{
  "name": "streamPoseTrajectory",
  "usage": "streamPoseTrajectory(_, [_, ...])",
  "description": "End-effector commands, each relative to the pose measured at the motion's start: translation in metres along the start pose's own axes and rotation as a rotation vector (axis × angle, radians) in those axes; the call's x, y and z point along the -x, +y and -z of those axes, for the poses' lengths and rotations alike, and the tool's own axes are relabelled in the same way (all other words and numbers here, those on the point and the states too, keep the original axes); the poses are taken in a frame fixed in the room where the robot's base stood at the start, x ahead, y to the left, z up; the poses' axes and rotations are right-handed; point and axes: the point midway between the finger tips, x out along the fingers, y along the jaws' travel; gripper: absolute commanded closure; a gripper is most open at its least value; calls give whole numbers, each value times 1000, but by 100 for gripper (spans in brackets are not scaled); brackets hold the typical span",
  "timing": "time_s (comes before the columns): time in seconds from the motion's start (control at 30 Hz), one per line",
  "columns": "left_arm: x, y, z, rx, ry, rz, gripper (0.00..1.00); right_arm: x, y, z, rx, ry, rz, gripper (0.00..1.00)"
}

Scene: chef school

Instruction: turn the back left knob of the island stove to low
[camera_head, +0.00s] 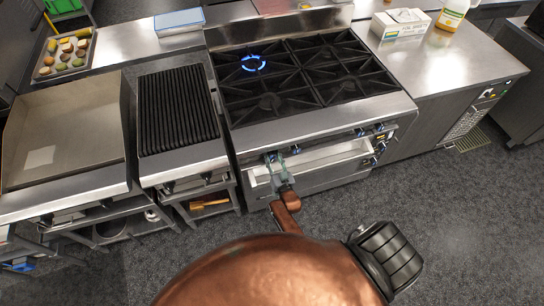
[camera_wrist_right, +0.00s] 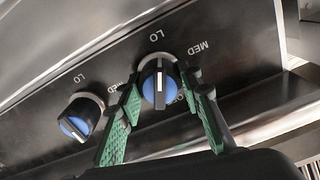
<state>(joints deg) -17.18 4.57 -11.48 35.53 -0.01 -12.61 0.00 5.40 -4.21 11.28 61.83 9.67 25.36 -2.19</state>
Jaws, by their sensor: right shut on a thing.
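The island stove (camera_head: 310,127) has a black grate top, and a blue flame ring (camera_head: 253,63) burns on its back left burner. Knobs line its front panel. My right gripper (camera_head: 275,161) is at the left part of this panel. In the right wrist view its green fingers (camera_wrist_right: 161,86) are shut on a blue-faced knob (camera_wrist_right: 158,84), one finger on each side. The knob's white pointer stands upright, roughly toward the LO mark above it. Another blue knob (camera_wrist_right: 80,118) sits to the left, apart from the fingers. My left gripper is not in view.
A ribbed grill (camera_head: 177,110) and a flat griddle (camera_head: 65,135) stand left of the stove. A counter (camera_head: 460,65) with a white box (camera_head: 400,23) and a bottle (camera_head: 452,14) is at the right. Grey floor (camera_head: 440,220) is open in front.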

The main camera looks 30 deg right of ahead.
Motion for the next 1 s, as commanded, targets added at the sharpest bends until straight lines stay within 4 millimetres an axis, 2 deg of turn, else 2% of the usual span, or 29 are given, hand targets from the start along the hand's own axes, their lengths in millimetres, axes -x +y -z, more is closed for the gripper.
streamPoseTrajectory(0.3, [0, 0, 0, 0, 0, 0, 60, 0, -1, -1, 99, -2, 1, 91])
streamPoseTrajectory(0.8, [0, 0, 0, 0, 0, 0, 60, 0, -1, -1, 113, -3, 1, 91])
streamPoseTrajectory(0.83, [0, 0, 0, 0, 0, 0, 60, 0, -1, -1, 113, -3, 1, 65])
streamPoseTrajectory(1.0, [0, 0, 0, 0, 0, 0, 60, 0, 0, -1, 113, -2, 0, 53])
